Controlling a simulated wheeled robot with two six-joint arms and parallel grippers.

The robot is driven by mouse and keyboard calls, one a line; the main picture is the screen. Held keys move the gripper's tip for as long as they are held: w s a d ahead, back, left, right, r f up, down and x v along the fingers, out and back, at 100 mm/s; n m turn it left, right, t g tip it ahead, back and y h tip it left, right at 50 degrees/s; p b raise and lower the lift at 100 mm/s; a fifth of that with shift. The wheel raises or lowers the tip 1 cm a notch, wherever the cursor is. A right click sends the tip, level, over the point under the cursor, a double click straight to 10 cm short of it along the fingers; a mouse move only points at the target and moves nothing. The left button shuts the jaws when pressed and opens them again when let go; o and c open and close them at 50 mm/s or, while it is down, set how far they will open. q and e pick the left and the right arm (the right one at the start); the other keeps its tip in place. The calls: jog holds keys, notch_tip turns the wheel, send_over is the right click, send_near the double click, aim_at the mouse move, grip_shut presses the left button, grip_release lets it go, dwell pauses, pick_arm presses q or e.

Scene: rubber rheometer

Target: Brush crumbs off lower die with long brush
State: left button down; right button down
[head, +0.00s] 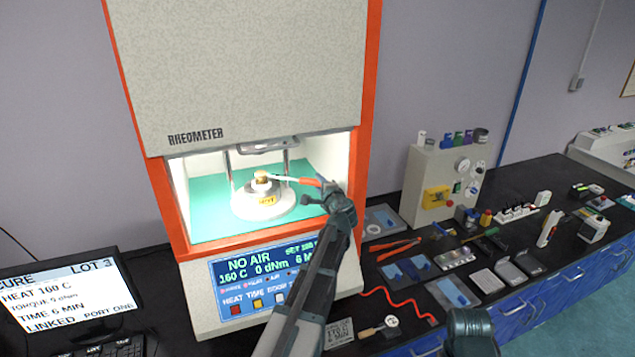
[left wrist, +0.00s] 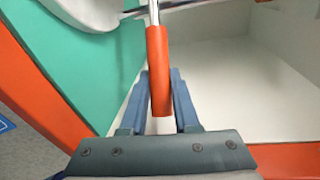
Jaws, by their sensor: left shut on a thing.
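My left gripper (head: 328,188) reaches into the lit chamber of the rheometer (head: 163,205). It is shut on the orange handle of the long brush (head: 310,182). In the left wrist view the orange handle (left wrist: 158,70) stands between the two blue fingers (left wrist: 161,100), with a metal shaft beyond it. The brush's thin shaft points left, and its head end is at or just above the lower die (head: 262,189); contact cannot be told. The lower die sits on a round white base (head: 250,208). Crumbs are too small to make out. My right gripper's fingers do not show.
The orange chamber frame (head: 361,170) stands close right of my gripper. Two metal posts (head: 285,162) rise behind the die under the upper part. A black bench (head: 540,200) at right holds tools, trays and a grey valve box (head: 425,180). A monitor (head: 65,295) stands at left.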

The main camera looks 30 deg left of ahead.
pick_arm(q)
jog(key=shift+s+d, duration=0.45)
jog(key=x, duration=0.3)
jog(key=shift+a+r, duration=0.15)
jog(key=shift+r, duration=0.1)
jog(key=shift+s, duration=0.1)
jog(key=shift+f+v, duration=0.1)
jog(key=shift+v, duration=0.65)
jog(key=shift+f+v, duration=0.15)
jog(key=shift+v, duration=0.6)
jog(key=shift+w, duration=0.2)
